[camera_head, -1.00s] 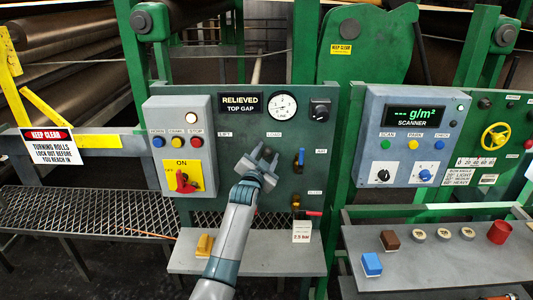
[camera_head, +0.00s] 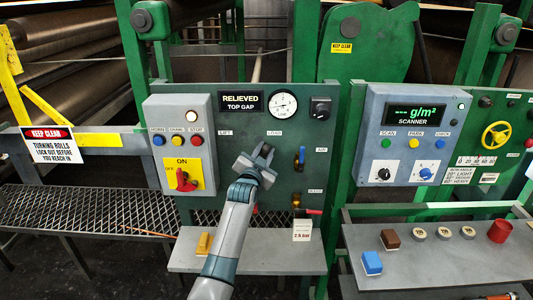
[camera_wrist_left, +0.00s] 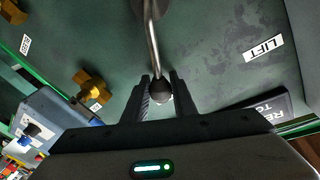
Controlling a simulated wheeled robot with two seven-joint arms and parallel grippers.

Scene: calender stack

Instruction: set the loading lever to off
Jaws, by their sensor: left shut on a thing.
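The loading lever (camera_wrist_left: 152,38) is a thin metal rod with a dark ball knob (camera_wrist_left: 160,91), seen in the left wrist view against the green panel. The knob sits between the two fingers of my left gripper (camera_wrist_left: 162,88), which is shut on it. In the head view my left gripper (camera_head: 262,157) is in front of the green panel (camera_head: 310,175), below the LIFT label (camera_head: 225,133) and LOAD label (camera_head: 275,133). There the gripper hides most of the lever. I see no off mark. My right gripper is not in view.
A round gauge (camera_head: 283,105) and a black knob (camera_head: 320,107) are above the gripper. A yellow block (camera_head: 204,244) lies on the shelf below.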

